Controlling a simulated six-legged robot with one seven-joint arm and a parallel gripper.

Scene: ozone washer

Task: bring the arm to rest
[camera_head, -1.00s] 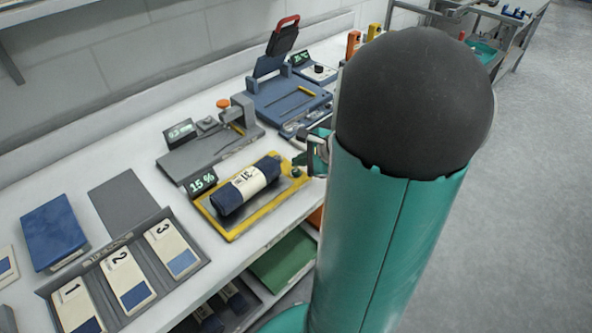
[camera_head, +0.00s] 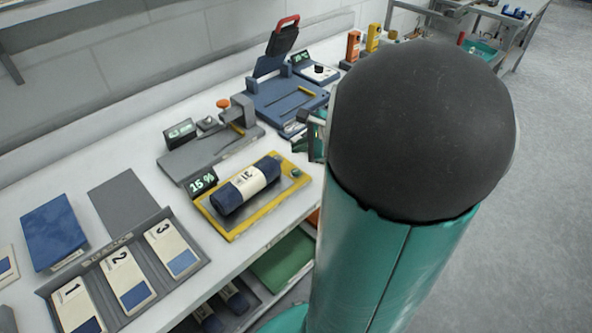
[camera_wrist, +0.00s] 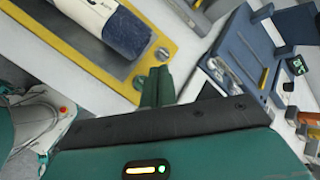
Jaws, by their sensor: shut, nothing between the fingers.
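My arm's teal link with its black rounded cap fills the right-middle of the head view and hides part of the bench behind it. My gripper (camera_head: 314,137) shows only partly at the link's left edge, above the bench's front side and just right of the yellow-edged scale. In the wrist view my gripper's teal fingers (camera_wrist: 157,87) are together with nothing between them. They appear beside the scale's corner and apart from the rolled blue cloth.
The blue roll (camera_head: 246,187) with a paper band lies on the yellow-edged scale (camera_head: 232,235), whose display reads 15 %. Behind are a grey device (camera_head: 195,150) and a blue hinged press (camera_head: 285,100). Numbered cards stand in a grey holder (camera_head: 195,278). Open floor (camera_head: 545,190) lies right.

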